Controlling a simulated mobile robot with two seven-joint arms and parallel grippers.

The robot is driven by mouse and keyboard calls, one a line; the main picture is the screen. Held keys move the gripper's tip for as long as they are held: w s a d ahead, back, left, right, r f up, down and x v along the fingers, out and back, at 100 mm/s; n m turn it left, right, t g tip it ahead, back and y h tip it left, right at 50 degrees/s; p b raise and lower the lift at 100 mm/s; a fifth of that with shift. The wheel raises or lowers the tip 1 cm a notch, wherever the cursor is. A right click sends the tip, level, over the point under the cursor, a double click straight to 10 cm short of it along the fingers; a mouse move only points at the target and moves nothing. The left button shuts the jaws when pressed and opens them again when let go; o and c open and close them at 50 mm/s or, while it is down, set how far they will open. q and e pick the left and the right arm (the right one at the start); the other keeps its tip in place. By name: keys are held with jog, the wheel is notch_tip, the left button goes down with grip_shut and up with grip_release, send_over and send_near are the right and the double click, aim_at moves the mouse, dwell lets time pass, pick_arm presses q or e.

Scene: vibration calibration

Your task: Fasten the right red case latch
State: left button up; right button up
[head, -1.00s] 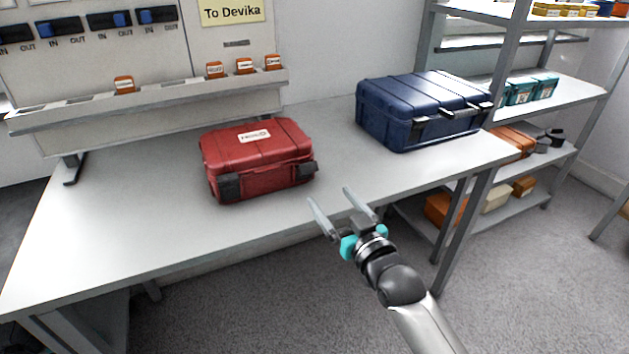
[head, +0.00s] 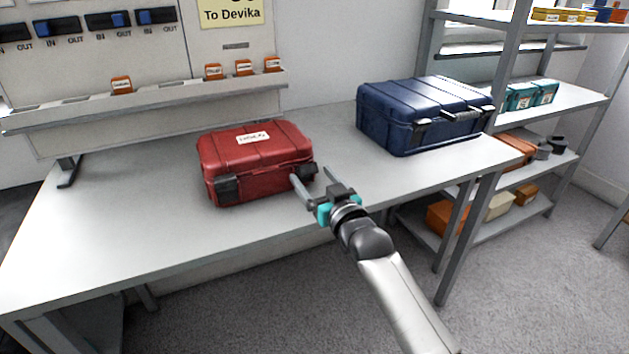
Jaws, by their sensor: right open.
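The red case (head: 258,160) stands closed on the table, with a pale label on its lid. Its left black latch (head: 227,188) shows on the front face. Its right black latch (head: 303,173) is at the front right corner, partly hidden by a finger of my right gripper. My right gripper (head: 310,175) is open, with one finger in front of the right latch and the other just right of the case. I cannot tell whether the finger touches the latch, or whether the latch is fastened. My left gripper is not in view.
A dark blue case (head: 415,112) stands on the table (head: 130,235) to the back right. A wall panel with a ledge (head: 160,112) holding orange-brown blocks is behind. Metal shelves (head: 555,100) stand at the right. The table's left part is clear.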

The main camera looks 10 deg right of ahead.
grip_shut()
dwell(0.8)
